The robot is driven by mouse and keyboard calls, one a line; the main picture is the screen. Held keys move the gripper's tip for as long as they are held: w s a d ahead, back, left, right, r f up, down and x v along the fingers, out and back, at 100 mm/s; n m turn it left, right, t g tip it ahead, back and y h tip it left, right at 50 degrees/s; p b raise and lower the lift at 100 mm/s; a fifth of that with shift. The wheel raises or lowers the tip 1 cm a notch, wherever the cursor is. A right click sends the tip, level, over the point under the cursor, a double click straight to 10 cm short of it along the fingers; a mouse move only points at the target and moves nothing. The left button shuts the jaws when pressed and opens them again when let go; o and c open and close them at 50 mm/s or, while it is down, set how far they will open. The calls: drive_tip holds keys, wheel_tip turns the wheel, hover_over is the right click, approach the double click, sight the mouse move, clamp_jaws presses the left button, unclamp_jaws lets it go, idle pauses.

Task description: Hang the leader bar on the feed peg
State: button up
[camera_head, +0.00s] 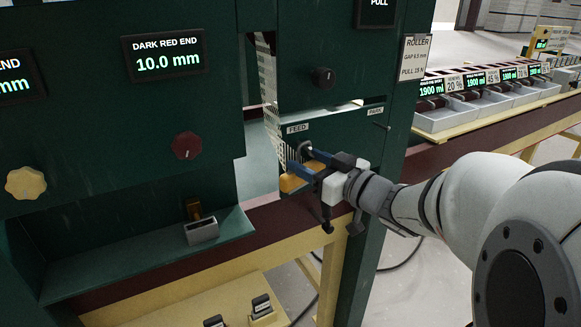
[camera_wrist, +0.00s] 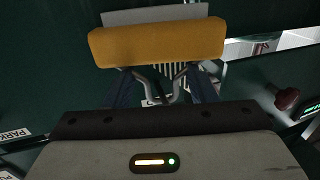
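The leader bar, an orange-yellow bar (camera_head: 290,183), is at my gripper's fingertips (camera_head: 309,164), just below the FEED label (camera_head: 298,128) on the green machine. In the wrist view the bar (camera_wrist: 155,42) lies crosswise beyond my blue fingers (camera_wrist: 161,88). The fingers stand apart, with bent grey metal, like a wire loop, between them. I cannot tell whether they press on it. A grey curved piece (camera_head: 303,150) shows above the fingers in the head view. I cannot tell whether it is the feed peg or the bar's hanger, nor whether the bar hangs.
The PARK label (camera_head: 376,110) has a small empty-looking peg (camera_head: 382,126) below it, right of my gripper. A slotted pale strip (camera_head: 268,85) runs down the machine's opening. Grey trays (camera_head: 440,118) line the bench at right.

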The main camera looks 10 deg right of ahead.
drive_tip(key=shift+o, duration=0.9)
drive_tip(key=v, duration=0.7)
drive_tip(key=w+d+f+m+g+h+p, duration=0.25)
drive_tip(key=d+m+h, duration=0.5)
drive_tip(key=h, duration=0.55)
drive_tip(key=s+a+f+g+y+p, duration=0.1)
drive_tip(key=s+a+f+g, duration=0.2)
drive_tip(key=s, duration=0.4)
drive_tip(key=s+a+f+g+y+p, duration=0.1)
drive_tip(key=s+a+f+g, duration=0.3)
drive_tip(key=s+a+g, duration=0.2)
drive_tip(key=s, duration=0.2)
drive_tip(key=shift+s+a+f+g+y, duration=0.2)
drive_tip(key=shift+s+f+g+y, duration=0.1)
drive_tip(key=shift+g, duration=0.05)
drive_tip(key=shift+n, duration=0.25)
drive_tip(key=shift+c, duration=0.4)
idle(0.7)
